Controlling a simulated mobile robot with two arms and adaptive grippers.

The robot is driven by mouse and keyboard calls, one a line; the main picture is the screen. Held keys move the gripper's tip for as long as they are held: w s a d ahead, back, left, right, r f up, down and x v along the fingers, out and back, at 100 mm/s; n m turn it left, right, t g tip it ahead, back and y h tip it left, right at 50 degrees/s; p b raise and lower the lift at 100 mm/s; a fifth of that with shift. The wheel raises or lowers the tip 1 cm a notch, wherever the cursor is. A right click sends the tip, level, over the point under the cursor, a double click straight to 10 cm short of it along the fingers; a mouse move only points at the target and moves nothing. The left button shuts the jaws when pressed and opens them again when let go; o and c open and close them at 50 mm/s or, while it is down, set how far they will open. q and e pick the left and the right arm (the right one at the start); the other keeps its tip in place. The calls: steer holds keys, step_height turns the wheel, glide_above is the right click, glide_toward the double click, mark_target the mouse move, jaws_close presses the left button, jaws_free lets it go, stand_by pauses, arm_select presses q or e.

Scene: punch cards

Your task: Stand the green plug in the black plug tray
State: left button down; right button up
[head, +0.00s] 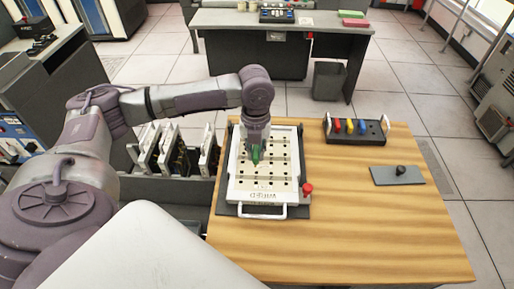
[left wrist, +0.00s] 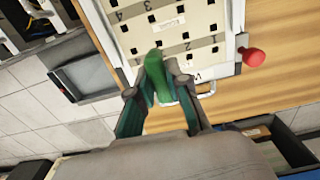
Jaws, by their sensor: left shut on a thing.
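The green plug (head: 256,153) is between the fingers of my left gripper (head: 257,147), above the white plugboard in the head view. In the left wrist view the green plug (left wrist: 157,72) stands out past the fingertips of the left gripper (left wrist: 160,85), which is shut on it. Whether its tip touches the board cannot be told. My right gripper is not in view.
The white plugboard (head: 284,185) has a front handle and a red knob (head: 307,188) at its right. A grey plate (head: 398,176) with a black knob lies at right. The table's front (head: 350,250) is bare. Upright panels (head: 165,150) stand left of the table.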

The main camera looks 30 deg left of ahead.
arm_select(q)
steer(key=s+d+r+p, duration=0.2)
steer(key=s+r+p, duration=0.2)
steer(key=r+p, duration=0.2)
step_height(320, 180, up, 2)
steer(key=shift+s+d+r, duration=0.1)
steer(key=shift+s+d, duration=0.1)
steer(key=shift+d, duration=0.1)
stand_by(0.7)
